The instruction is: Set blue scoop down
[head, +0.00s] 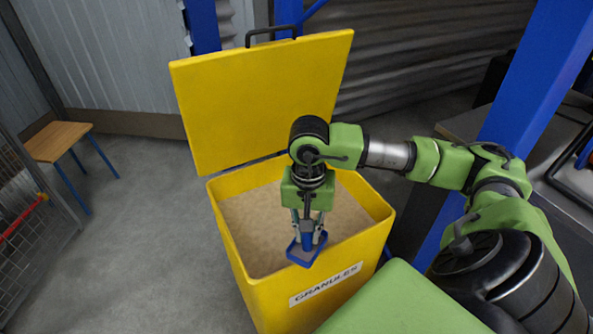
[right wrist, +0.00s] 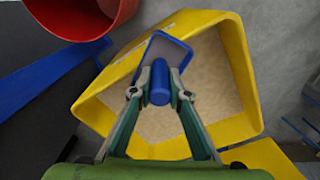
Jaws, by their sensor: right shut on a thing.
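My right gripper (head: 307,232) is shut on the blue scoop (head: 304,253) and holds it by its handle. The scoop is over the front part of the open yellow bin (head: 262,285) marked GRANULES. In the right wrist view the scoop's blue handle (right wrist: 160,83) is between the fingertips of my right gripper (right wrist: 160,92), and its tray points away from the gripper. I cannot tell whether the scoop touches the granules (head: 245,220). My left gripper is not in view.
The bin's yellow lid (head: 260,95) stands open at the back. A red round container (right wrist: 75,15) shows beside the bin in the right wrist view. A wooden-topped stool (head: 57,141) stands at left. Bare floor (head: 150,230) lies left of the bin. A blue post (head: 520,90) rises at right.

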